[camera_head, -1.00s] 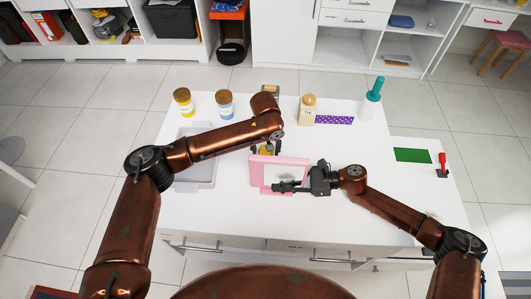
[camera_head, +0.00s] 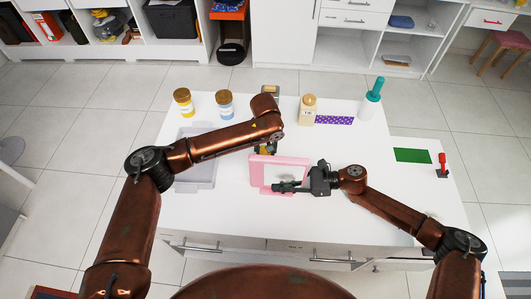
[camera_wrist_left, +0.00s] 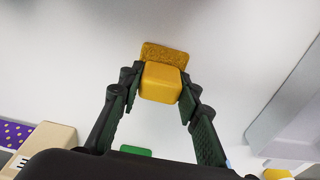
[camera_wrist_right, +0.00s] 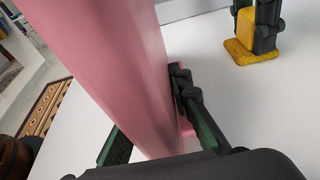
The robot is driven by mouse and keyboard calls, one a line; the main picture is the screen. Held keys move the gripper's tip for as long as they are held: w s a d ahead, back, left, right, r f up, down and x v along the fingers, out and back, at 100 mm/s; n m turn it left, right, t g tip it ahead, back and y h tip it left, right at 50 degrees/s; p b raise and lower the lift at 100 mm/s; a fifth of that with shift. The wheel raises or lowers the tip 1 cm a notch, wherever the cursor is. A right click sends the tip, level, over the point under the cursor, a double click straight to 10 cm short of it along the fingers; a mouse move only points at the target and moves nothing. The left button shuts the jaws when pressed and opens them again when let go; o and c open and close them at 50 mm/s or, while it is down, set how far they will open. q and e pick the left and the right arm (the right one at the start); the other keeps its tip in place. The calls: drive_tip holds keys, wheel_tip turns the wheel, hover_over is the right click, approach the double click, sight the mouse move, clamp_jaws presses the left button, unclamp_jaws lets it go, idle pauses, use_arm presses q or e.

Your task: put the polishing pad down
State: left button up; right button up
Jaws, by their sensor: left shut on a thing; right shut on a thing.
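The polishing pad (camera_wrist_left: 162,82) is a yellow block handle on a flat, textured, darker yellow base. My left gripper (camera_wrist_left: 160,88) is shut on the handle. In the right wrist view the pad's base (camera_wrist_right: 250,52) is at the white tabletop, below the left fingers; I cannot tell if it touches. In the head view my left forearm hides most of that gripper and the pad.
A grey tray (camera_head: 194,184) lies left of the panel, partly under my left arm. A green mat (camera_head: 412,155) lies right. The table's front is clear.

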use_arm(q)
drive_tip(key=shift+r, duration=0.15)
wheel_tip(320, 180, up, 10)
drive_tip(key=shift+f, duration=0.1)
idle(0.3)
idle(0.7)
wheel_tip(320, 180, down, 10)
drive_tip(key=shift+r, duration=0.1)
idle(0.5)
drive_tip(key=o, duration=1.1)
drive_tip(key=shift+c, duration=0.2)
